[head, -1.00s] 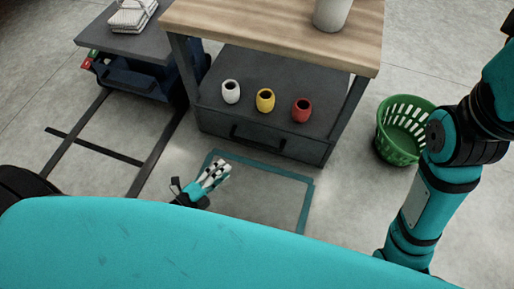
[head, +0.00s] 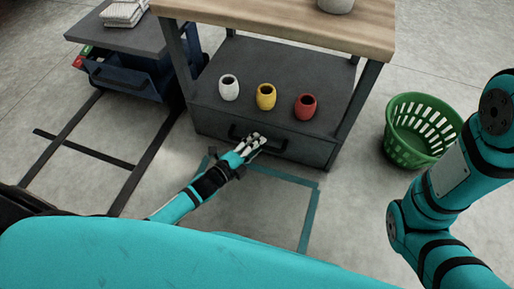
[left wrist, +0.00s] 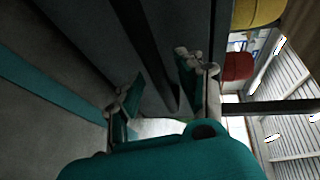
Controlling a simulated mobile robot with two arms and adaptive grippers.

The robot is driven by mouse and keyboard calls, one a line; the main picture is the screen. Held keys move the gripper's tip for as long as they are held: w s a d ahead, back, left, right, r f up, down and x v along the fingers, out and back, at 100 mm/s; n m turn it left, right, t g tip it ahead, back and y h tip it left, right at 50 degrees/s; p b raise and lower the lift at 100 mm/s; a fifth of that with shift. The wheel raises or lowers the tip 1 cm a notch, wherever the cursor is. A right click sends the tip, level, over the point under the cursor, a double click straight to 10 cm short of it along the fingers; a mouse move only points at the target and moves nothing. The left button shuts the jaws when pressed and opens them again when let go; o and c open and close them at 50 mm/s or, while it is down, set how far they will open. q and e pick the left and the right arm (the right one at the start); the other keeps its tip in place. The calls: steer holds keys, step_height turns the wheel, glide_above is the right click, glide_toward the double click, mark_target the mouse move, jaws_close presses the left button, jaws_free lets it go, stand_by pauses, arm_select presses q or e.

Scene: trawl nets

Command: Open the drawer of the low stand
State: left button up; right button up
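The low stand (head: 200,112) is dark grey under a wooden top, and its drawer (head: 310,150) looks closed. The drawer has a dark bar handle (head: 234,132) on its front, partly hidden by my left gripper. My left gripper (head: 256,142) is at the handle, reaching in from the lower left. In the left wrist view its two fingers (left wrist: 155,85) are apart, with the dark handle bar (left wrist: 146,50) running between them. I cannot tell whether a finger touches the bar. My right arm shows at the right of the head view, but its gripper is out of view.
White, yellow and red pots (head: 266,97) stand on the low stand. A green basket (head: 405,150) is on the floor to the right. A blue drawer cart (head: 130,80) stands to the left.

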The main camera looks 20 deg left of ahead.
arm_select(q)
steer(key=shift+w+d, duration=0.2)
steer(key=shift+w, duration=0.2)
steer(key=shift+c, duration=0.3)
jaws_close()
steer(key=shift+f, duration=0.1)
